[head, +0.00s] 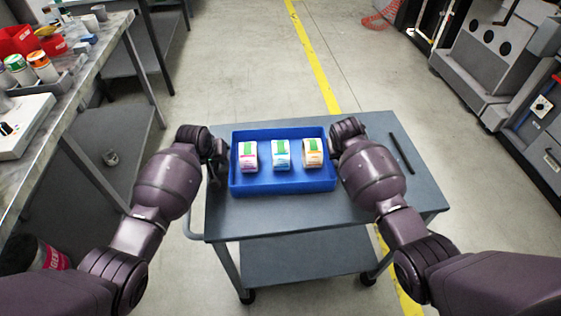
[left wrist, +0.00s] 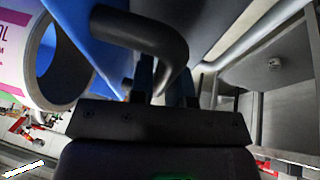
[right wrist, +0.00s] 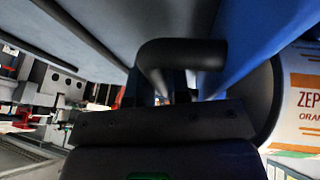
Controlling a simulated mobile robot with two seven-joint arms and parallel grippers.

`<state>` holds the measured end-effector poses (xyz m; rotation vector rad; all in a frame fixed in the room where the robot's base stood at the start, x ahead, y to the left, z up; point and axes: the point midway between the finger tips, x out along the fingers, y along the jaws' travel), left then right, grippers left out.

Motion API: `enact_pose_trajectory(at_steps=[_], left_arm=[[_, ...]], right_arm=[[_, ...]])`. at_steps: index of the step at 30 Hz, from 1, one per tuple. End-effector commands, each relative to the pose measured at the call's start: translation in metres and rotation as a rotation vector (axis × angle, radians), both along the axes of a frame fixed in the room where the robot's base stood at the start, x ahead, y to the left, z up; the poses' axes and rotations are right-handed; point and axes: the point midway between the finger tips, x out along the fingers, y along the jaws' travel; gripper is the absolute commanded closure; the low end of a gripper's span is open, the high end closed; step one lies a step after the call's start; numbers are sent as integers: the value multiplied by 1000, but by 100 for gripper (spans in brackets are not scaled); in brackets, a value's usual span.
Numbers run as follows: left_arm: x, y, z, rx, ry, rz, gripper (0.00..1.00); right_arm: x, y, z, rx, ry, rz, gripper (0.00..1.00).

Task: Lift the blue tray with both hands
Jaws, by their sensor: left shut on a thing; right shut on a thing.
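The blue tray (head: 283,186) is on the grey cart top in the head view, and I cannot tell whether it is touching or slightly raised. My right gripper (head: 338,140) is at the right side, shut on the other black handle (right wrist: 180,52). The fingertips are mostly hidden in the head view.
The grey cart (head: 290,217) has free room in front of the tray. A thin black object (head: 401,153) lies at its right. A workbench (head: 83,70) with bins and jars stands left; grey machines (head: 490,60) stand right. Open floor lies behind the cart.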

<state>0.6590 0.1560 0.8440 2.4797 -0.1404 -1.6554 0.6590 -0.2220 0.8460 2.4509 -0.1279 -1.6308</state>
Motion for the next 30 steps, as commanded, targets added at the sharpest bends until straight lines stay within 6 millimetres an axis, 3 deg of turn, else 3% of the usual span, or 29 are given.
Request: enact_pose_trajectory(at_steps=[14, 30], left_arm=[[1, 0, 8, 0, -4, 1, 100], [1, 0, 45, 0, -5, 1, 100]], right_arm=[[1, 0, 8, -1, -3, 0, 100], [1, 0, 45, -1, -4, 0, 100]])
